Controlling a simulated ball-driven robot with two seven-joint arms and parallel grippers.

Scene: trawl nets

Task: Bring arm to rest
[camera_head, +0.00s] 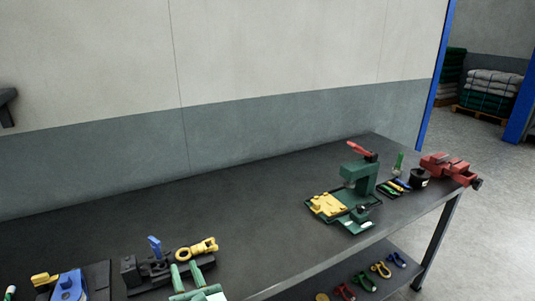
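A long dark workbench (270,220) runs along the wall. The middle is clear.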

